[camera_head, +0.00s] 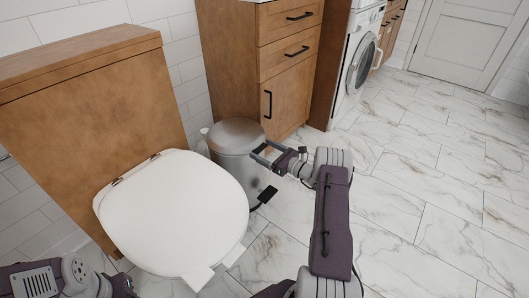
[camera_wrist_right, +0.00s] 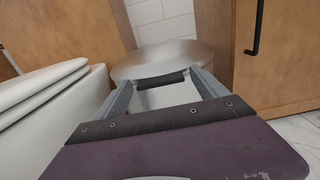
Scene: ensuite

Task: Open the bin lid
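The bin (camera_head: 236,165) is a round metal bin standing between the toilet and the wooden cabinet. Its grey lid (camera_head: 235,134) lies down on top, shut. A black pedal (camera_head: 267,194) sticks out low at its front. My right gripper (camera_head: 262,151) is at the bin's front, near the rim. In the right wrist view the two fingers (camera_wrist_right: 161,88) are apart, with the lid (camera_wrist_right: 165,56) just beyond them and a dark tab (camera_wrist_right: 162,80) between their tips. I cannot tell whether they touch the bin. Only part of my left arm shows at the lower left; its gripper is out of view.
The toilet with its white closed seat cover (camera_head: 175,210) is close on the left of the bin. The wooden cabinet (camera_head: 288,100) with black handles is behind and right. A washing machine (camera_head: 362,62) stands further back. The marble floor (camera_head: 430,180) on the right is clear.

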